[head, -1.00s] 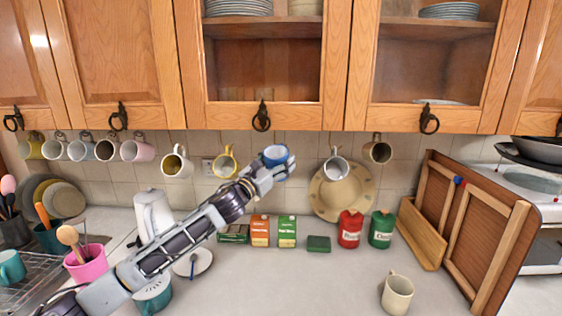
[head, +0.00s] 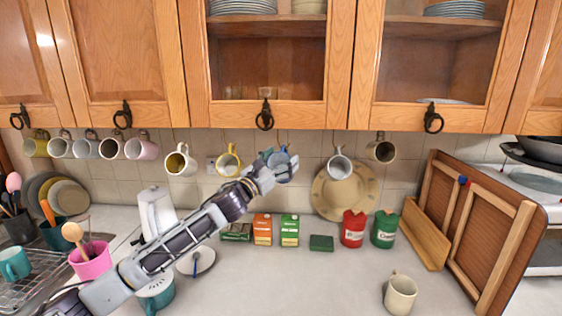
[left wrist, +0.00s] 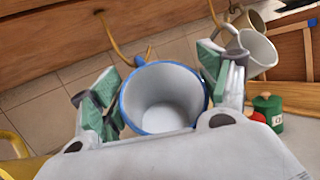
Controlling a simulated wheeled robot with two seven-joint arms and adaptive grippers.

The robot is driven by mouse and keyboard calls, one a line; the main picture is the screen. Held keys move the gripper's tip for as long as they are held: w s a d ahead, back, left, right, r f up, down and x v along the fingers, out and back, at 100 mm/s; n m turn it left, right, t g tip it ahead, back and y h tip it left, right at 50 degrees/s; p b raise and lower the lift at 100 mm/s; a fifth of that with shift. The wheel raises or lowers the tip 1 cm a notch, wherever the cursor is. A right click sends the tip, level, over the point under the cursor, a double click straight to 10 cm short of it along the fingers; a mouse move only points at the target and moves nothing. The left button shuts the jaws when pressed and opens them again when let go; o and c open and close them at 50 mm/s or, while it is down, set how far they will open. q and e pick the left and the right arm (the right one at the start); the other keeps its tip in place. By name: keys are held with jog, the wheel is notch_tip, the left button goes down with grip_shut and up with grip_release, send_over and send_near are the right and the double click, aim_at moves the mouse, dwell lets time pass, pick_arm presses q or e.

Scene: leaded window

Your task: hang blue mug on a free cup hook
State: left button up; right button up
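The blue mug (head: 284,161) is under the cabinet edge, between the yellow-and-white mug and the white mug on the hook row. In the left wrist view the mug (left wrist: 163,98) shows its white inside and blue rim. Its small blue handle overlaps the lower end of a brass cup hook (left wrist: 112,42) and looks to be on it. My left gripper (head: 272,170) is around the mug; its green-padded fingers (left wrist: 160,85) stand spread on both sides, with a slight gap at the left. Contact at the right is unclear. My right gripper is out of view.
Close neighbours on hooks are a yellow-and-white mug (head: 228,161) and a white mug (head: 339,164). Below are tea boxes (head: 263,229), a red canister (head: 353,229) and a green canister (head: 384,229). A cream mug (head: 400,293) stands on the counter, whose front middle is clear.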

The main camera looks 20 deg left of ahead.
pick_arm(q)
jog(key=shift+o, duration=0.7)
jog(key=shift+f, duration=0.1)
jog(key=shift+s+a+f, duration=0.1)
jog(key=shift+s, duration=0.1)
jog(key=v, duration=1.1)
jog(key=shift+s, duration=0.2)
dwell(0.7)
dwell(0.5)
